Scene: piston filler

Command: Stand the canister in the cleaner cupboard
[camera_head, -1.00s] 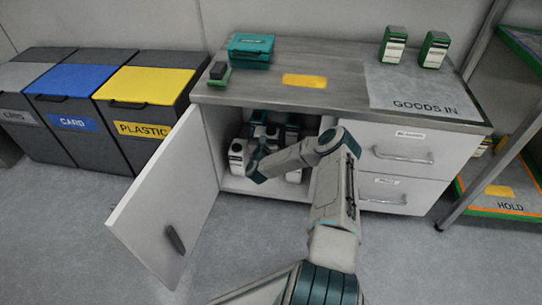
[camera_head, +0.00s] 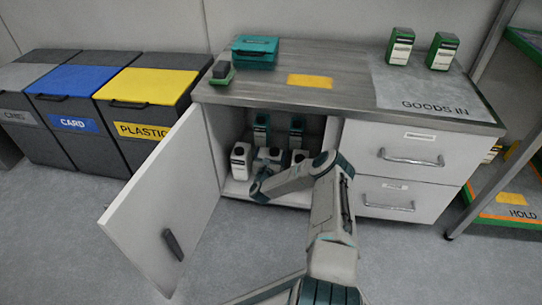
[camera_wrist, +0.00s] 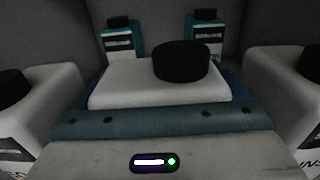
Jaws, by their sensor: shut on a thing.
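The cleaner cupboard (camera_head: 236,190) is the open bay under the counter, with its door swung out to the left. My gripper (camera_head: 266,171) is inside it, low at the opening, shut on a white canister with a black cap (camera_head: 273,154). In the wrist view the held canister (camera_wrist: 130,93) looks upright, in front of my gripper's body. Its underside is hidden, so I cannot tell whether it touches the cupboard floor. White canisters stand to its left (camera_wrist: 38,100) and right (camera_wrist: 285,85), and two teal bottles (camera_wrist: 124,42) (camera_wrist: 203,38) stand behind.
The open door (camera_head: 160,195) juts out at the left of the cupboard. Drawers (camera_head: 405,158) lie to the right. The counter (camera_head: 340,90) holds a teal box (camera_head: 255,52), a brush-like block (camera_head: 221,72) and two green-and-white containers (camera_head: 399,46) (camera_head: 441,51). Bins stand left.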

